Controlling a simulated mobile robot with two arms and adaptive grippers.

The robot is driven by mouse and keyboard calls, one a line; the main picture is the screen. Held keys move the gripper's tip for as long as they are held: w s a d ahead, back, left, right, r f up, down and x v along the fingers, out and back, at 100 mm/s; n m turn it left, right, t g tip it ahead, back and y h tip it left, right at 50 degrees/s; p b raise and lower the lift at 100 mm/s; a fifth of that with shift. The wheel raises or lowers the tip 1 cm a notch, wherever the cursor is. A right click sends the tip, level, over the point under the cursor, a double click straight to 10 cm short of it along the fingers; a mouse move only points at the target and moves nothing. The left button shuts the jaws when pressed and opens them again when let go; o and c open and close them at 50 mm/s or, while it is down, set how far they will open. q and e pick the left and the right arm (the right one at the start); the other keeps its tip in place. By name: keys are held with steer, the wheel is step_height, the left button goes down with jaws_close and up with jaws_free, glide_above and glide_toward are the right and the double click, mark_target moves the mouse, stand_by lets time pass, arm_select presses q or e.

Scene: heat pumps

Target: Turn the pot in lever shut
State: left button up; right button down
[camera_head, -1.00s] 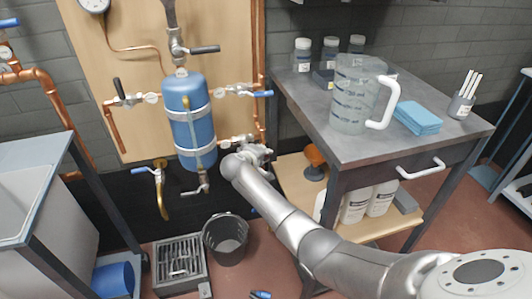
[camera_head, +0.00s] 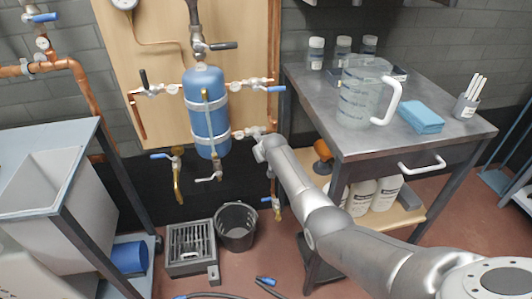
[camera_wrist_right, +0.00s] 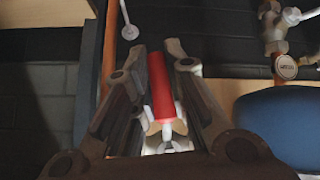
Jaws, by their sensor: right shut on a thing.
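The blue pot (camera_head: 208,112) hangs upright on the wooden board. Its lower right pipe (camera_head: 240,134) has a round tag and runs right to where my right gripper (camera_head: 264,147) is. In the right wrist view a red lever (camera_wrist_right: 161,85) stands between the two dark fingers of my right gripper (camera_wrist_right: 160,75), which is shut on it. A pale metal valve body (camera_wrist_right: 170,138) shows at the lever's near end. In the head view my wrist hides this lever, and I cannot read the tag to name it. My left gripper is not in view.
A steel table (camera_head: 390,145) with a measuring jug (camera_head: 362,95) stands close to the right of my arm. A black bucket (camera_head: 237,226) and a grated drain box (camera_head: 190,247) are on the floor below the pot. Other valves (camera_head: 210,174) surround the pot.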

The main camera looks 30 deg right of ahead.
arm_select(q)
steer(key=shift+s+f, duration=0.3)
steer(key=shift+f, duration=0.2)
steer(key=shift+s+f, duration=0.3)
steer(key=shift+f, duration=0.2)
arm_select(e)
steer(key=shift+w+a+f+m+y, duration=0.15)
steer(key=shift+a+m+y, duration=0.25)
steer(key=shift+a+y, duration=0.25)
steer(key=shift+d, duration=0.1)
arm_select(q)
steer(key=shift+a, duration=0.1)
arm_select(e)
steer(key=c, duration=1.4)
jaws_free()
steer(key=shift+c, duration=0.2)
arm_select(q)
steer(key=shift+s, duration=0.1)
arm_select(e)
steer(key=v, duration=1.2)
steer(key=shift+s, duration=0.2)
